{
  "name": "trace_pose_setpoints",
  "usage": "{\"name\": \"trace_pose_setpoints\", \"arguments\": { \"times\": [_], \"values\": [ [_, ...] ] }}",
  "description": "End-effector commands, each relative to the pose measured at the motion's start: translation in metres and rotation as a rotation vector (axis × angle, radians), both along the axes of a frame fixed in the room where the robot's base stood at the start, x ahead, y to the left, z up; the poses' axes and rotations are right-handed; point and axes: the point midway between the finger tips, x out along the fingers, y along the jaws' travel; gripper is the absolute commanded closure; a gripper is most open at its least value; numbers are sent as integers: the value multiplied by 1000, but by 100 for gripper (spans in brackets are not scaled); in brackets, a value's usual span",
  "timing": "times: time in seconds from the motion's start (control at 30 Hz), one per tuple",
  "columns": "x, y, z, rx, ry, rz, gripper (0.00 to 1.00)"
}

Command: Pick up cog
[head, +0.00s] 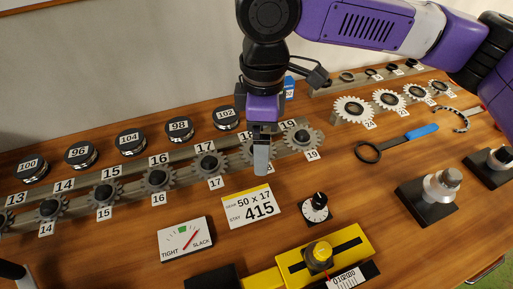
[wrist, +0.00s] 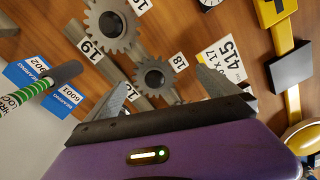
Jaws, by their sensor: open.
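Several dark grey cogs stand in a row on a grey rack, with number labels beside them. The cog by label 19 (head: 302,137) also shows in the wrist view (wrist: 92,22). The cog by label 17 (head: 208,164) is clear of my gripper in the head view. My gripper (head: 262,160) is open, pointing down over the row by the cog labelled 18, which it mostly hides in the head view. In the wrist view, the cog by label 18 (wrist: 137,76) lies just beyond the two spread fingers (wrist: 165,90), with nothing visible held between them.
A card (head: 251,207) reads "50 x 17" and "415". White cogs (head: 353,109) stand at the back right. Black discs (head: 131,143) line the back left. A tight/slack gauge (head: 186,239), dial (head: 317,208), yellow device (head: 325,255) and blue-handled ring tool (head: 396,143) lie around.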

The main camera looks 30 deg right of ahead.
Motion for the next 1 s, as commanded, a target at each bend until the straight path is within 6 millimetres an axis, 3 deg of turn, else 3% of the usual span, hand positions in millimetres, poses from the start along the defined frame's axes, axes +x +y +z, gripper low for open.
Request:
{"name": "trace_pose_setpoints", "arguments": {
  "times": [0.2,1.0],
  "values": [
    [0,0,-22,1,-1,0,0],
    [0,1,-27,1,0,0,0]
  ]
}}
